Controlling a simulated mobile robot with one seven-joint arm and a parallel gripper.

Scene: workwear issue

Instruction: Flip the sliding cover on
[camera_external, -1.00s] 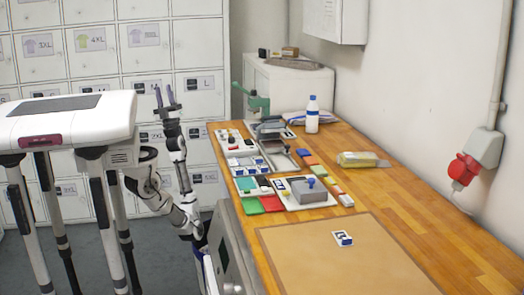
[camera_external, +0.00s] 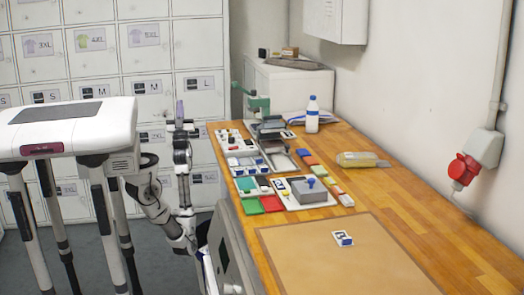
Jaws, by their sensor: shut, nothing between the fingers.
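My gripper (camera_external: 180,108) points up beside the left end of the wooden workbench (camera_external: 440,238). It is shut and empty, apart from everything on the bench. I cannot tell for certain which thing is the sliding cover. A small white and blue block (camera_external: 342,238) with dark marks lies alone on the tan mat (camera_external: 330,268). White trays of small parts stand nearer my gripper; one carries a grey box with a blue knob (camera_external: 309,189). Details on these parts are too small to read.
A green hand press (camera_external: 258,103) stands at the bench's far end. Green and red pads (camera_external: 271,203) lie at the front edge.

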